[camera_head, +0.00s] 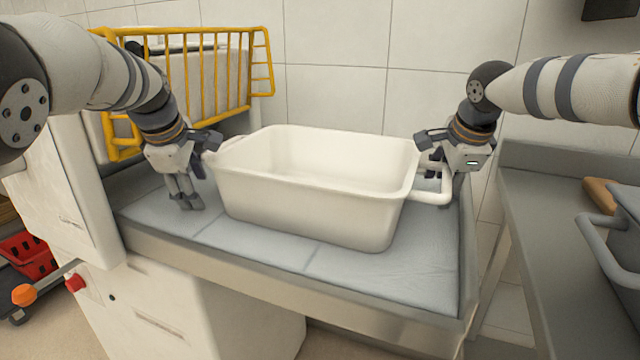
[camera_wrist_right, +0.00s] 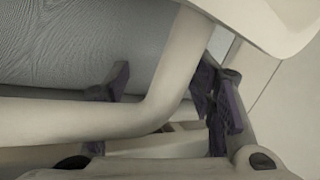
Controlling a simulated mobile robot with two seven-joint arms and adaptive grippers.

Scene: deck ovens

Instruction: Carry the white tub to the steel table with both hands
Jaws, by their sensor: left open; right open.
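The white tub (camera_head: 310,205) stands upright and looks empty on the grey belt surface (camera_head: 270,248) of a white machine. A bar handle (camera_head: 432,198) sticks out at its right end; the left handle is mostly hidden. My left gripper (camera_head: 202,168) is open at the tub's left end; I cannot tell if its handle lies between the fingers. My right gripper (camera_head: 440,165) is open at the right handle. In the right wrist view the handle (camera_wrist_right: 150,112) passes between the spread fingers. A grey steel table (camera_head: 535,240) is at the right.
A yellow guard rail (camera_head: 190,75) rises behind the left arm. On the steel table are a grey pot (camera_head: 622,225) and a brown item (camera_head: 600,193) at the right edge. A red basket (camera_head: 28,256) is low at left. A tiled wall closes the back.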

